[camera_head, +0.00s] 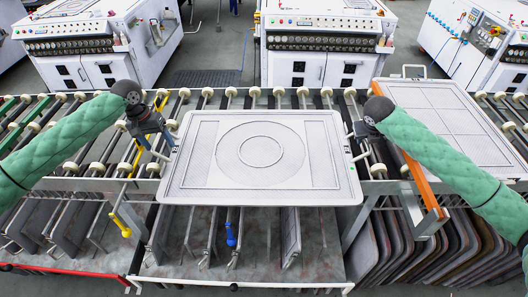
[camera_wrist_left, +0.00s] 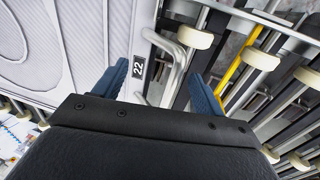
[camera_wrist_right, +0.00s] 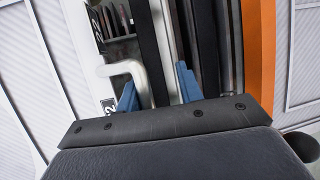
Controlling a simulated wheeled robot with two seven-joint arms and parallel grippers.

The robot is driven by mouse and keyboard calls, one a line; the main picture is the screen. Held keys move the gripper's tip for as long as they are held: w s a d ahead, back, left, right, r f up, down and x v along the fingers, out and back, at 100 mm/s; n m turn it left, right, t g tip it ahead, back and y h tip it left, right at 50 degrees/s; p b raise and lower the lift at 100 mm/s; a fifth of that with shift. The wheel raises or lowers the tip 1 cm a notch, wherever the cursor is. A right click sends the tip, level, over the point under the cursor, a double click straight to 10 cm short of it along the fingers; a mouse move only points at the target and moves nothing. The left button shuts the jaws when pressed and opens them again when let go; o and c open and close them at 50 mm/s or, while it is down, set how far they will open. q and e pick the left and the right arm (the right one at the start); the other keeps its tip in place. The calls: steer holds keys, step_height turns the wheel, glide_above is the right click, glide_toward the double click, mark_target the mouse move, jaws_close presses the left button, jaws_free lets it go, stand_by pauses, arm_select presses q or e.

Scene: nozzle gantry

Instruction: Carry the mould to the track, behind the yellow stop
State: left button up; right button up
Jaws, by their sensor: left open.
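The mould (camera_head: 190,185) is a flat light-grey plate with a ring pattern and a metal handle at each side. It lies level over the front part of the roller track (camera_head: 90,170); what bears it underneath is hidden. My left gripper (camera_head: 158,143) is open at the left handle (camera_wrist_left: 165,45), beside the label 22. The handle shows between and beyond its fingers (camera_wrist_left: 160,85). My right gripper (camera_head: 360,138) is at the right handle (camera_wrist_right: 125,68), its fingers (camera_wrist_right: 158,88) apart with the handle end between them. A yellow bar (camera_head: 140,153), likely the stop, is left of the mould.
Another plate (camera_head: 450,110) lies at the right, past an orange bar (camera_head: 424,185). Plates stand upright in racks below, including a stack (camera_head: 440,255) at lower right. A yellow-ended lever (camera_head: 121,227) and a blue handle (camera_head: 231,234) hang in front. White machines (camera_head: 320,45) stand behind.

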arm_select(q)
step_height(320, 180, up, 12)
steer(key=a, duration=0.2)
steer(key=shift+a, duration=0.2)
stand_by(0.3)
